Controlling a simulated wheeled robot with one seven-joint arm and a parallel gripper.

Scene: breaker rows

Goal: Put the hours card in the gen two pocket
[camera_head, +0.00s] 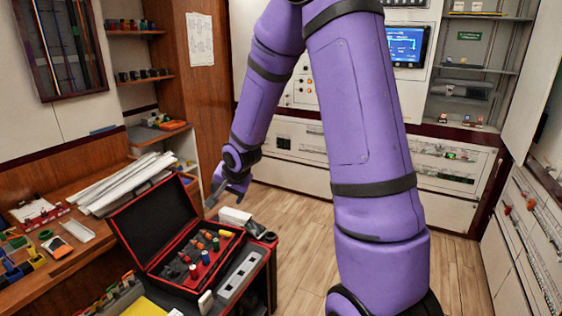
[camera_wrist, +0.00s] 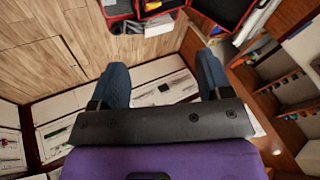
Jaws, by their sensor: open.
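My purple arm crosses the middle of the head view, and its gripper (camera_head: 222,190) hangs beyond the open case, above floor level. In the wrist view my gripper (camera_wrist: 162,64) shows two dark blue fingers set wide apart, with nothing between them. I cannot pick out the hours card or the gen two pocket in either view. Labels are too small to read, and my arm hides part of the back wall panels.
An open black case with red edges (camera_head: 150,222) holds several coloured knobs on the left bench. White rolls (camera_head: 125,182) lie behind it. Low panels with small parts (camera_head: 445,163) line the back wall. Wooden floor (camera_head: 296,226) is clear between bench and panels.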

